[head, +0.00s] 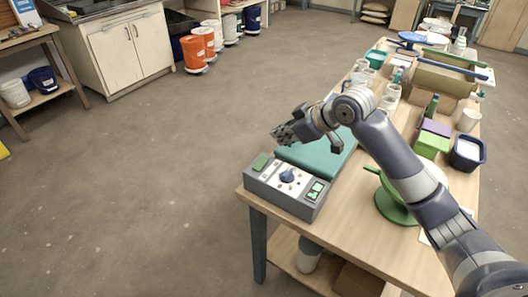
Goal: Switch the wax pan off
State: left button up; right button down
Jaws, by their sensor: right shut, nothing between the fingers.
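The wax pan stands at the near left corner of the wooden table. Its grey control box (268,194) has a pale top panel with a blue knob (287,175), a green switch (315,191) at the right, and a green square part (261,162) at the left. A flat teal surface (318,160) lies directly behind the box. My right gripper (283,134) is shut and empty. In the picture it shows just above the box and over the teal surface's left edge, apparently apart from the controls. The switch's position is too small to tell. My left gripper is out of view.
A green bowl-like item (392,207) stands right of the pan, partly behind my right arm. White cups (388,104), a green box (430,146) and a dark blue tub (467,154) crowd the table (352,230) farther back. The floor left of the table is clear.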

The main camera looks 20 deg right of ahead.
jog(key=p, duration=0.2)
send_over(264, 161)
jog(key=f, duration=0.6)
jog(key=shift+s+a+f, duration=0.3)
jog(key=shift+s, duration=0.05)
jog(key=f, duration=0.3)
jog(key=shift+w+d+f, duration=0.15)
jog(key=shift+w+d, duration=0.05)
jog(key=shift+w, duration=0.05)
jog(key=shift+d+f, duration=0.1)
jog(key=shift+f, duration=0.4)
jog(key=shift+w+d+f+m+g+y, duration=0.2)
jog(key=shift+d+f+m+g+y, duration=0.1)
jog(key=shift+f+y, duration=0.15)
jog(key=shift+a, duration=0.15)
jog(key=shift+s+a+r, duration=0.1)
